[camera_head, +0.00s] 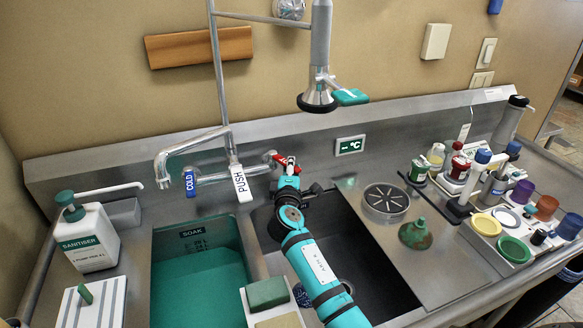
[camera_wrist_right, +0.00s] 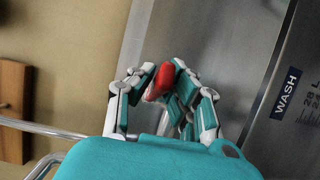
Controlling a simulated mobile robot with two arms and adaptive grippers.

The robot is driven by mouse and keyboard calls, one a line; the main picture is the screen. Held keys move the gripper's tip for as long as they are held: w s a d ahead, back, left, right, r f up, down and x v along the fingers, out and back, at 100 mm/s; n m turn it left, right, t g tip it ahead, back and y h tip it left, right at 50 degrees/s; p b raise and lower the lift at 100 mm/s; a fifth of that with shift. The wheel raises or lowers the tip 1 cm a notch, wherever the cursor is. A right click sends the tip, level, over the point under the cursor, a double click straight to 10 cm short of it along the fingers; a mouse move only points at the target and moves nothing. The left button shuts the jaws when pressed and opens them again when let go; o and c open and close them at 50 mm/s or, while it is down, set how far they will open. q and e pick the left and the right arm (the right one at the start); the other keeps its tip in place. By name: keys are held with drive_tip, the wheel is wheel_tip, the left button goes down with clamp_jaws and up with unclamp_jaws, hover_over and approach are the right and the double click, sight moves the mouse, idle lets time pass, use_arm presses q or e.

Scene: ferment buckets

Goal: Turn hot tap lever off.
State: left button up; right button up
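The hot tap lever (camera_wrist_right: 160,82) is red and shows between the fingers of my right gripper (camera_wrist_right: 166,86) in the right wrist view. The fingers close in on it from both sides and appear to touch it. In the head view, my right gripper (camera_head: 288,172) is at the right end of the tap body, and only a little red of the lever (camera_head: 291,160) shows above it. The lever's exact angle is partly hidden by the gripper. The cold lever (camera_head: 190,181) with its blue tag hangs down at the left. My left gripper is not in view.
A spray head (camera_head: 318,98) hangs above. The soak basin (camera_head: 195,265) lies below left. A caddy of bottles and cups (camera_head: 490,222) stands at right.

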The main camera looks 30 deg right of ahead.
drive_tip(key=o, duration=0.4)
drive_tip(key=shift+c, duration=0.2)
drive_tip(key=v, duration=1.2)
